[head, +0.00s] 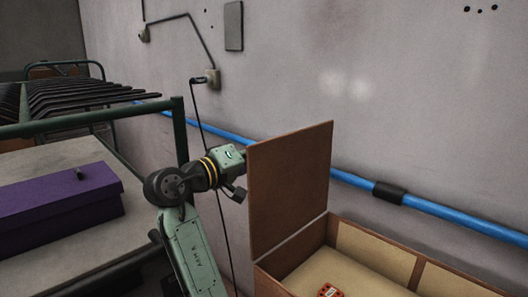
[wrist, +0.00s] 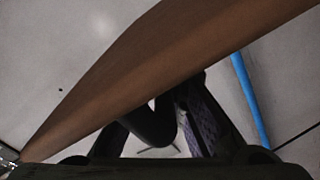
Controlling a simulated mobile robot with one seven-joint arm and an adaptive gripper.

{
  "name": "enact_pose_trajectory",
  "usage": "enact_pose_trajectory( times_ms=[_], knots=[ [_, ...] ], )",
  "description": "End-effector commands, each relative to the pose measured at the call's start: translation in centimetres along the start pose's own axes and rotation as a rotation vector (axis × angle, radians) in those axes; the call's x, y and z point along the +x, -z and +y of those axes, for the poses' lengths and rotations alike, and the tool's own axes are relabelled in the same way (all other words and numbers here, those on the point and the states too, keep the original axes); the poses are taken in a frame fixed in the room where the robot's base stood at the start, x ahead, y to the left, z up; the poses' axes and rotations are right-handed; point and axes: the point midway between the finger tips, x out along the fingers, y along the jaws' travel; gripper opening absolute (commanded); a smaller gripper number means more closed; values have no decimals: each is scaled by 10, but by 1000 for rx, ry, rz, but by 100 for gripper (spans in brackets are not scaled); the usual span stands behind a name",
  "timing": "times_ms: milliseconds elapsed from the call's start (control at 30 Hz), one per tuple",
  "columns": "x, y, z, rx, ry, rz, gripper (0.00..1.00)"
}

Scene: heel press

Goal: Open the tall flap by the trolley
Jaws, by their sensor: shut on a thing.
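The tall flap (head: 290,185) is a brown wooden panel standing upright along the left side of an open wooden box (head: 278,262). My gripper (head: 238,192) is at the flap's left edge, with part of it hidden behind the panel. In the wrist view the flap (wrist: 150,70) crosses the picture as a broad slanting brown band. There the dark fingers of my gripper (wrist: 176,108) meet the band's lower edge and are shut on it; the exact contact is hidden. The green-framed trolley (head: 75,122) stands at the left of the head view.
A purple box (head: 60,207) with a small dark knob lies on the trolley. The open box has pale compartments and holds an orange-red item (head: 328,290). A blue pipe (head: 450,211) runs along the wall behind, with a black cable (head: 199,115) hanging near my arm.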

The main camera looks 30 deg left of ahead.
Motion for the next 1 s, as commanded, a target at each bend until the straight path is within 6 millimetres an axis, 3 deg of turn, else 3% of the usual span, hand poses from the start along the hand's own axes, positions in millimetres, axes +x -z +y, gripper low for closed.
enact_pose_trajectory(
  times_ms=[400, 867, 900, 1000],
  knots=[
    [5, 18, -22, -137, -1, -6, 0],
    [5, 18, -24, -145, -1, -7, 0],
    [5, 18, -24, -145, -1, -8, 15],
    [5, 18, -24, -145, -1, -8, 22]
  ],
)
